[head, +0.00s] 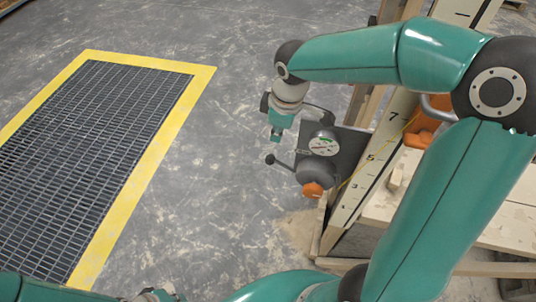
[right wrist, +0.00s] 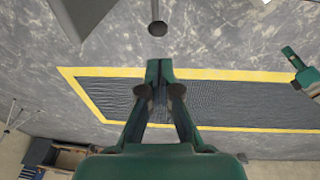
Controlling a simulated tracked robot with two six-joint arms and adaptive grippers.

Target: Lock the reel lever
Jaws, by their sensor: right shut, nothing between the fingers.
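The reel (head: 316,172) is a dark grey round body on a dark plate, with a white-faced gauge (head: 323,143) above it and an orange knob (head: 313,189) below. Its lever (head: 281,163) sticks out to the left and ends in a black ball. In the right wrist view the lever's ball (right wrist: 157,28) shows just beyond my fingertips. My right gripper (head: 275,137) is shut and empty, a little above the ball in the head view, with a gap between them. My left gripper (right wrist: 292,58) seems to show at the right wrist view's right edge; its jaws are unclear.
A post with a numbered scale (head: 375,165) stands right of the reel, by a wooden bench (head: 500,225). A yellow-framed floor grate (head: 95,140) lies on the left. The concrete floor between grate and reel is clear. A wooden box (right wrist: 65,158) shows in the right wrist view.

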